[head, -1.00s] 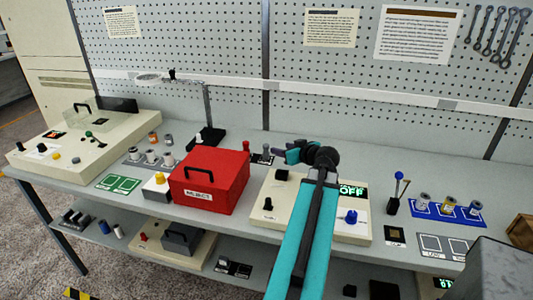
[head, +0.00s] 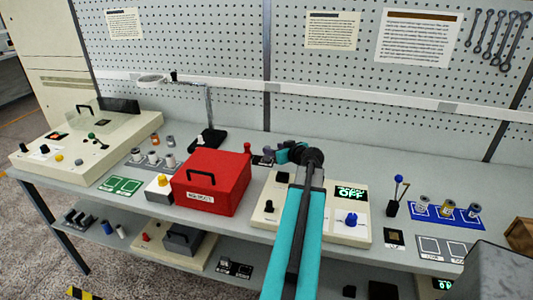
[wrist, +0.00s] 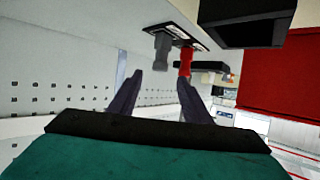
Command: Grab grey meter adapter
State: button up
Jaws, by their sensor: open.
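The grey meter adapter (wrist: 162,48) shows in the wrist view as a grey peg on a dark, light-edged plate, ahead of the gap between my fingers. In the head view the grey adapter (head: 268,151) is small and partly covered by my gripper. A red adapter (wrist: 185,61) stands close beside it, and also shows in the head view (head: 247,148). My gripper (wrist: 159,82) is open, with nothing between its fingers. The right finger is close to the red adapter; I cannot tell whether they touch.
A red box (head: 208,180) with a black handle stands left of my gripper. A cream meter panel (head: 318,232) lies under my arm. A black stand base (head: 207,139) is behind the red box. The pegboard wall (head: 350,105) rises behind the bench.

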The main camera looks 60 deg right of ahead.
aim_at(267, 146)
jog(key=shift+x, duration=0.9)
jog(key=shift+p+x, duration=0.85)
jog(key=shift+x, duration=0.1)
jog(key=shift+p+x, duration=0.75)
jog(key=shift+x, duration=0.85)
grip_shut()
jog(key=shift+r+b, duration=1.45)
jog(key=shift+r, duration=3.5)
